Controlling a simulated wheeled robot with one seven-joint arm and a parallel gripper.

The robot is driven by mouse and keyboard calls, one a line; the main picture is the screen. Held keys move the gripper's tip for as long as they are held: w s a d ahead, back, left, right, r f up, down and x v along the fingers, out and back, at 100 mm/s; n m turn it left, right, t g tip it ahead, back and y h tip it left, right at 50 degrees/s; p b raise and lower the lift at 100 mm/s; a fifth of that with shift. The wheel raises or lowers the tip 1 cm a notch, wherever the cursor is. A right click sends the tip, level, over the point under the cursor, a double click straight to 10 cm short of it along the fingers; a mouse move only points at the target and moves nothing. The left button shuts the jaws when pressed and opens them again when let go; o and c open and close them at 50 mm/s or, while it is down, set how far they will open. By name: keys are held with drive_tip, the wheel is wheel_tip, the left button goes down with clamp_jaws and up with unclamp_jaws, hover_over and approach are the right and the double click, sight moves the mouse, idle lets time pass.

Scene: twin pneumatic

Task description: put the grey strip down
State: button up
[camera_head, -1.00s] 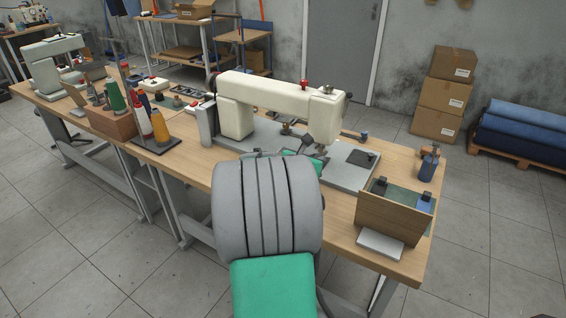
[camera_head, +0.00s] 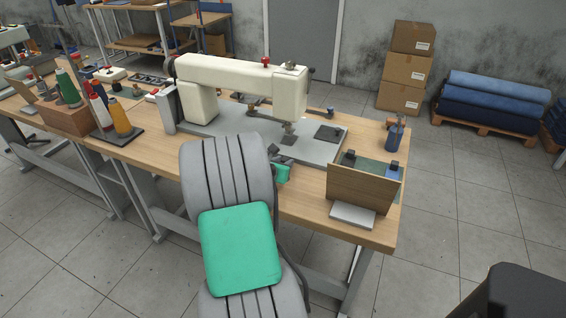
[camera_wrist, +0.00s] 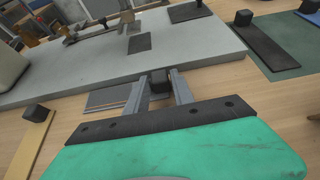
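The grey strip (camera_wrist: 107,99) shows in the wrist view as a flat grey piece low in front of the machine's bed, partly behind my fingers. A small black block (camera_wrist: 159,80), apparently its grip, sits between the two fingers. My gripper (camera_wrist: 157,90) looks shut on this block, a finger close against each side. Whether the strip touches the table top or hangs just above it I cannot tell.
The sewing machine (camera_head: 240,80) stands on a grey bed (camera_wrist: 90,65) just beyond the gripper. A tan strip with a black block (camera_wrist: 28,145) lies at left, a black strip (camera_wrist: 265,48) at right. A wooden board (camera_head: 360,190) stands at the table's right end.

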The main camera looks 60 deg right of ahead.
drive_tip(key=o, duration=0.3)
drive_tip(key=shift+r, duration=0.1)
